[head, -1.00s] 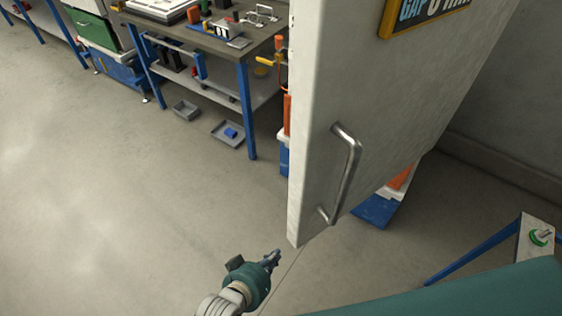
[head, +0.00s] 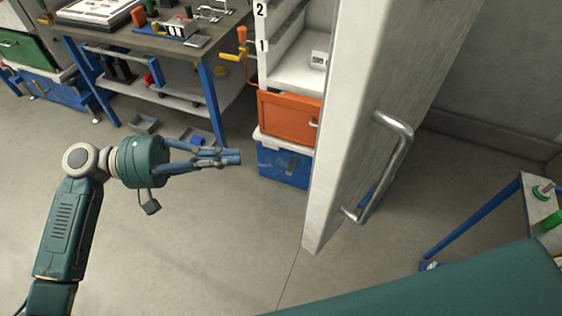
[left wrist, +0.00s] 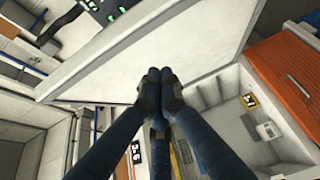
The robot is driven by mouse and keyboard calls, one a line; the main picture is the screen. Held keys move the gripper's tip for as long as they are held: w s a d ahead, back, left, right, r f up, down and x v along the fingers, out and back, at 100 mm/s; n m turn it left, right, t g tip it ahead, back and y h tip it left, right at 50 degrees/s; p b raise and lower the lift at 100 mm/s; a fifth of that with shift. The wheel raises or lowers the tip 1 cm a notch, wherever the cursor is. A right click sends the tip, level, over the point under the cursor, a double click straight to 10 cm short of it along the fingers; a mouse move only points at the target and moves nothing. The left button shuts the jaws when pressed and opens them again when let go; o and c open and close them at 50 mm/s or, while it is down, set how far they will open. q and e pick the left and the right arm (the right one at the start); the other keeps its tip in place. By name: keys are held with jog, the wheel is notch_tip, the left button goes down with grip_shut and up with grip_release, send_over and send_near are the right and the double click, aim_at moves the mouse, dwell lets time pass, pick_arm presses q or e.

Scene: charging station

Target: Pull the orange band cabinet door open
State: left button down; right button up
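The white cabinet door (head: 345,120) stands open, with its edge towards me. A metal bar handle (head: 400,165) is on its right-hand face. No orange band shows on the part of the door in the head view. My left gripper (head: 238,157) is left of the door, in front of the open cabinet, with its fingers together and nothing between them. In the left wrist view the closed fingertips (left wrist: 154,76) overlap a white panel (left wrist: 150,45) that looks like the door; contact cannot be told. My right gripper is not in view.
The cabinet holds white shelves (head: 300,65), an orange drawer front (head: 287,118) and a blue box (head: 285,165) below. A workbench (head: 130,38) stands at the back left, with grey trays on the floor. A blue-legged stand (head: 470,215) is at right. The left foreground floor is clear.

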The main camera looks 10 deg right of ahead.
pick_arm(q)
jog(key=s+d+p, duration=0.5)
jog(key=d, duration=0.7)
jog(key=shift+d+p, duration=0.15)
jog(key=shift+p, duration=0.25)
jog(key=shift+r, duration=0.1)
jog(key=shift+s, duration=0.1)
